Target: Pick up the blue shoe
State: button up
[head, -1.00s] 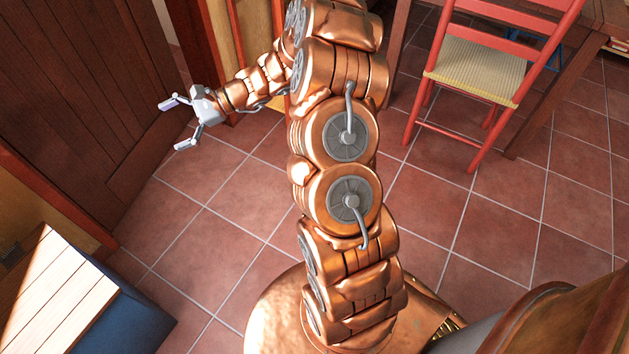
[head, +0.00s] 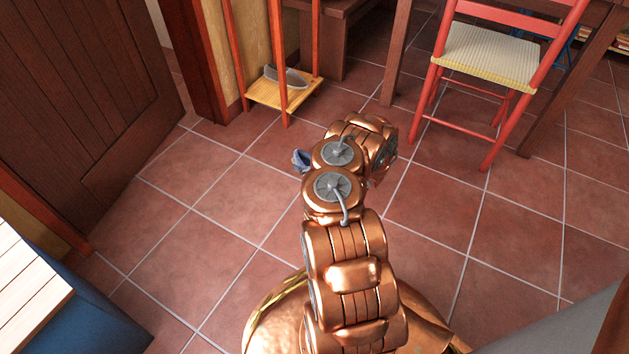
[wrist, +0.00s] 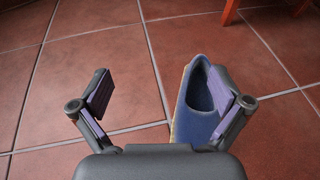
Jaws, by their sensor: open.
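The blue shoe (wrist: 190,122) lies on the tiled floor in the wrist view, with its dark opening facing up and its far end pointing away. My gripper (wrist: 161,92) is open, with its two purple-padded fingers spread apart. The right finger overlaps the right side of the shoe in the picture; I cannot tell whether they touch. The left finger is over bare tiles, and the gap between the fingers is empty apart from part of the shoe. In the head view a small part of the blue shoe (head: 301,160) shows left of my arm, which hides my gripper.
A grey shoe (head: 287,76) sits on a low wooden shelf (head: 262,96) with red posts. A red chair (head: 487,55) stands at the upper right near a table. A dark wooden door (head: 80,90) is at the left, above a blue-sided bench (head: 85,310). Floor at the left centre is clear.

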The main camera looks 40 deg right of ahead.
jog(key=s+d+f, duration=0.1)
jog(key=d+f, duration=0.1)
jog(key=s+d+f+m+h+b, duration=0.1)
jog(key=s+f, duration=0.1)
jog(key=f, duration=0.1)
jog(key=s+d+f+h, duration=0.1)
jog(key=s+d+f, duration=0.1)
jog(key=f, duration=0.1)
jog(key=shift+s+d+m+g+b, duration=0.25)
jog(key=shift+d+m+g+b, duration=0.05)
jog(key=shift+m+g+b, duration=0.1)
jog(key=b+x, duration=0.4)
jog(key=x, duration=0.2)
jog(key=shift+w+d+f, duration=0.15)
jog(key=shift+d+f, duration=0.05)
jog(key=shift+w, duration=0.6)
jog(key=c, duration=1)
jog(key=shift+c, duration=0.2)
